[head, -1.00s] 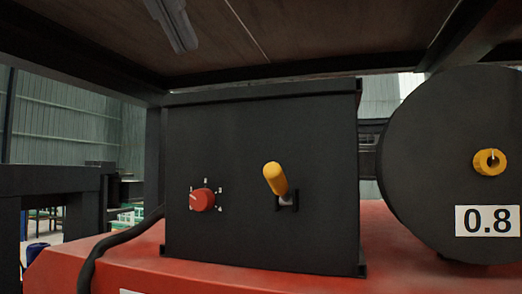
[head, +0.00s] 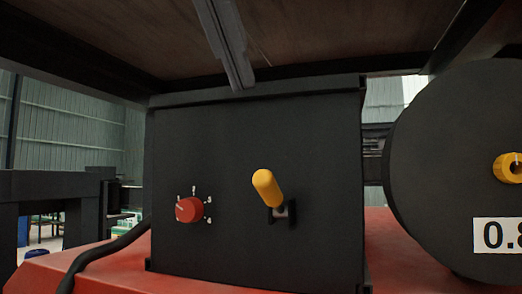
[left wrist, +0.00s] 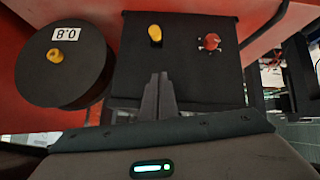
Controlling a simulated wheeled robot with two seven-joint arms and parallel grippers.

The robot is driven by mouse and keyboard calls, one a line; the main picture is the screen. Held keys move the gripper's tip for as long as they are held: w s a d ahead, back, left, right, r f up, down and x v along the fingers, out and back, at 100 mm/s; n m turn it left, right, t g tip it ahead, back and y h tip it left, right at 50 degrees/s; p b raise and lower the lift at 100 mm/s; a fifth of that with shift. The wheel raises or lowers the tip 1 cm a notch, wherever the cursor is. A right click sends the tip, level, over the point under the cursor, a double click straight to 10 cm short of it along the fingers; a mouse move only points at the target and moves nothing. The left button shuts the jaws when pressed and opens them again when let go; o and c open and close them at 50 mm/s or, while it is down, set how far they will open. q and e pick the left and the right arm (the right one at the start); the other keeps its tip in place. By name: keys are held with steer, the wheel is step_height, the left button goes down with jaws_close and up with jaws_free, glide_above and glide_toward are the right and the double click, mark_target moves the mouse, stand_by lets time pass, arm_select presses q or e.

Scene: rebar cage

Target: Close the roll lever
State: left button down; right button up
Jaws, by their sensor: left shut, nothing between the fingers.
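The roll lever (head: 267,188) has a yellow handle on the front of a black box (head: 230,140). Its handle tilts up and to the left from a small dark bracket. In the left wrist view, which is upside down, the lever (left wrist: 155,34) lies just beyond the fingertips. My left gripper (head: 238,85) comes in from the top of the head view, above the lever and apart from it. Its fingers (left wrist: 158,80) are together with nothing between them. My right gripper is in neither view.
A red knob (head: 189,209) sits left of the lever on the box. A black reel (head: 455,170) with a yellow hub and a number label (head: 497,235) stands at the right. A brown panel (head: 330,35) hangs above. A black cable (head: 100,258) runs at lower left over the red base.

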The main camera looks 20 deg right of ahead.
arm_select(q)
steer(key=p, duration=0.3)
glide_above(273, 196)
steer(key=w+a, duration=0.1)
steer(key=w, duration=0.1)
step_height(273, 196, down, 8)
steer(key=shift+s+r, duration=0.1)
steer(key=shift+s, duration=0.05)
steer(key=shift+s+a+f, duration=0.2)
steer(key=shift+s+f, duration=0.4)
steer(key=shift+f, duration=0.2)
steer(key=shift+w+d, duration=0.1)
